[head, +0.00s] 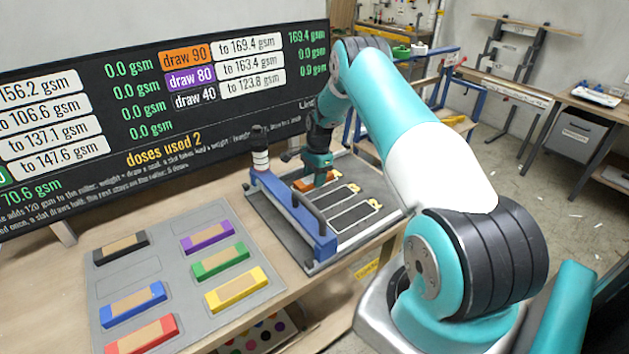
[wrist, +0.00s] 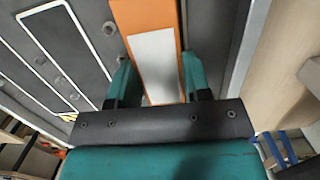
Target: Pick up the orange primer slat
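The orange primer slat (wrist: 146,14) has a pale panel along its middle. In the wrist view it runs lengthwise between the two teal fingers of my gripper (wrist: 157,68). One finger lies along each long edge, very close to it. I cannot tell whether they touch the slat or stand just apart. In the head view my gripper (head: 318,178) is low over the grey tray, and a bit of the orange slat (head: 303,187) shows beneath it. The rest of the slat is hidden by the gripper.
A blue roller frame (head: 290,215) crosses the tray (head: 322,266) just left of my gripper. White-outlined slots (head: 355,213) lie to its right. A grey mat (head: 165,300) with several coloured slats lies at left. A black board (head: 150,130) stands behind.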

